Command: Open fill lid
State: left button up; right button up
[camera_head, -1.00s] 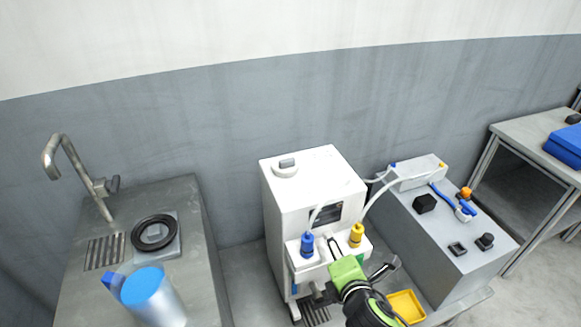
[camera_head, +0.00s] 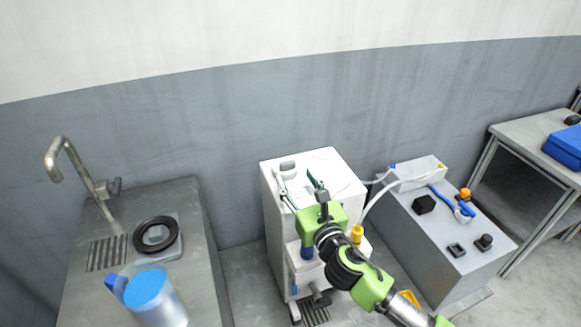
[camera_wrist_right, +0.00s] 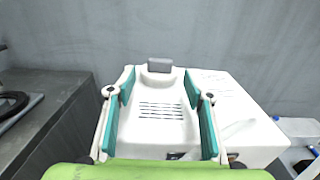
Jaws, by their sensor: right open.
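The white machine (camera_head: 345,183) stands in the middle of the head view. On its top, near the back left edge, is a small rounded white lid with a grey tab (camera_head: 287,165); the lid (camera_wrist_right: 158,79) and its grey tab (camera_wrist_right: 159,65) also show in the right wrist view. The lid looks shut. My right gripper (camera_head: 297,181) is above the machine's top, its fingers spread wide and pointing toward the lid. In the right wrist view the gripper (camera_wrist_right: 159,76) has teal pads on either side of the lid, with nothing held. My left gripper is out of view.
A sink counter with a blue-lidded jug (camera_head: 148,287) is at left. The wall is close behind.

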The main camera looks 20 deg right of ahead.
aim_at(288, 165)
jog(key=w, duration=0.5)
jog(key=shift+w, duration=0.1)
grip_shut()
jog(key=shift+r, duration=0.1)
